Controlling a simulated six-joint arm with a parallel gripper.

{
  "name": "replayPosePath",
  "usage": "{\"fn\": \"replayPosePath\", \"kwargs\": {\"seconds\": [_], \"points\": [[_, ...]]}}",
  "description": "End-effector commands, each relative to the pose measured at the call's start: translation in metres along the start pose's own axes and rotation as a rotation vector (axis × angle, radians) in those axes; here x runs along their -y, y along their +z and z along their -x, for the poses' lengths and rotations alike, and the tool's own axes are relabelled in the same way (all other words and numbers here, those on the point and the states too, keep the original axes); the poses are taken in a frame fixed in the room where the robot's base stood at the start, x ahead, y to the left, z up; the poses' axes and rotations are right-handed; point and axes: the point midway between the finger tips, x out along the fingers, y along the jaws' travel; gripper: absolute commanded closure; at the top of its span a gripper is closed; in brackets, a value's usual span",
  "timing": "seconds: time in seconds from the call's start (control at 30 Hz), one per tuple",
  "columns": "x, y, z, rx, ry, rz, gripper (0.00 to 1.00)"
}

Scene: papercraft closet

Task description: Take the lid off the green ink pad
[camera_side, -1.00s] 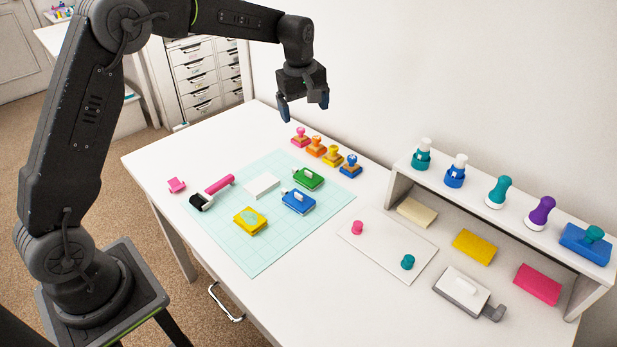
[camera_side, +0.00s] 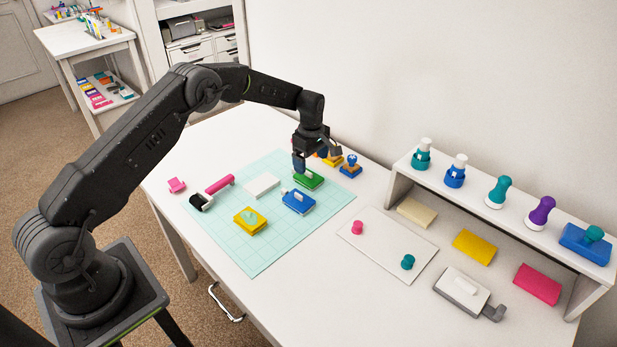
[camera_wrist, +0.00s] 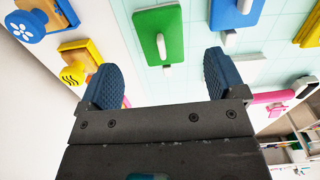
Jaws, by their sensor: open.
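The green ink pad (camera_side: 309,181) lies on the gridded mat with its green lid on; the lid carries a handle. In the wrist view the green lid (camera_wrist: 158,32) with its pale upright handle (camera_wrist: 161,46) shows ahead of the fingers, roughly midway between them. My gripper (camera_side: 318,164) is open, pointing down just above the green pad and partly hiding its far side. In the wrist view my gripper (camera_wrist: 160,80) has its two blue ribbed fingers wide apart with nothing between them.
The blue ink pad (camera_side: 298,202) sits close in front of the green one. A white block (camera_side: 262,186) lies to its left. A yellow stamp (camera_wrist: 84,62) and a blue stamp (camera_side: 350,166) stand close behind. The mat (camera_side: 262,262) is clear toward the front.

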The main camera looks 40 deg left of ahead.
Motion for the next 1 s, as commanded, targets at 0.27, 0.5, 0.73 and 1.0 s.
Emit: {"fn": "replayPosePath", "kwargs": {"seconds": [0.27,0.5,0.73,1.0], "points": [[0.001,-0.007,-0.027,0.0,-0.002,0.0,0.11],[0.001,-0.009,-0.053,0.001,0.001,-0.002,0.11],[0.0,-0.009,-0.055,0.001,0.003,-0.002,0.11],[0.001,-0.009,-0.055,0.001,0.002,-0.002,0.34]]}}
